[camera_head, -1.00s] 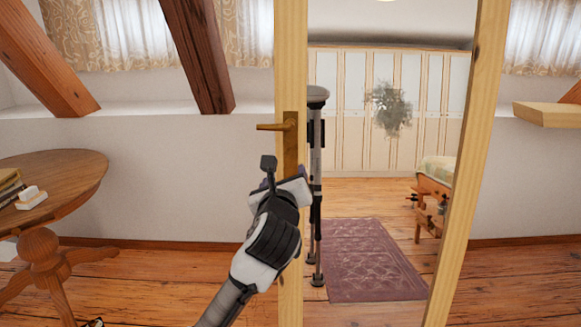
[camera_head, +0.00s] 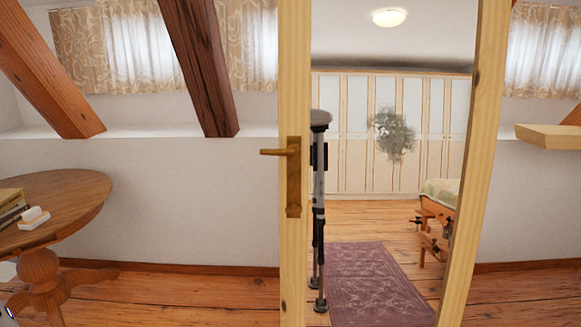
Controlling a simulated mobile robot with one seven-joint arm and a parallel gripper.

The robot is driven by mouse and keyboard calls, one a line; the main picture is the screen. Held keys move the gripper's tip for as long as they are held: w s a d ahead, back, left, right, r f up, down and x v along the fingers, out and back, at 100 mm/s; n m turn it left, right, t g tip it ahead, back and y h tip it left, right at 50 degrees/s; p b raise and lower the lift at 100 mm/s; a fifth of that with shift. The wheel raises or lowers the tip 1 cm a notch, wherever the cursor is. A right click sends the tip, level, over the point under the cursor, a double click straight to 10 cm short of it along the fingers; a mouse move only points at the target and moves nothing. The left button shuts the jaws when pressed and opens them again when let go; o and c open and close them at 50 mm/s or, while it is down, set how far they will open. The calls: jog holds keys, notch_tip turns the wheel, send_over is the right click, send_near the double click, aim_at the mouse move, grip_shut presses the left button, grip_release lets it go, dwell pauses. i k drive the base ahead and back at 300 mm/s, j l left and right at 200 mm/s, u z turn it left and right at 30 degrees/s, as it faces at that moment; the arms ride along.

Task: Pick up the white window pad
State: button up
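A small white pad-like object (camera_head: 35,218) lies on the round wooden table (camera_head: 75,197) at the left edge of the view. It looks like a light block with a smaller white piece on top; I cannot tell for certain that it is the window pad. It sits close to the right side of a stack of books. My gripper is not in view. A small grey piece in the bottom left corner may be part of my arm.
Books (camera_head: 11,205) lie beside the white object. A wooden-framed door or mirror (camera_head: 293,90) with a brass handle (camera_head: 292,165) stands at centre. A thin grey column shows within it, perhaps my reflection. Slanted timber braces (camera_head: 200,65) stand behind. Floor between table and frame looks clear.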

aim_at(34, 217)
jog(key=u, duration=1.4)
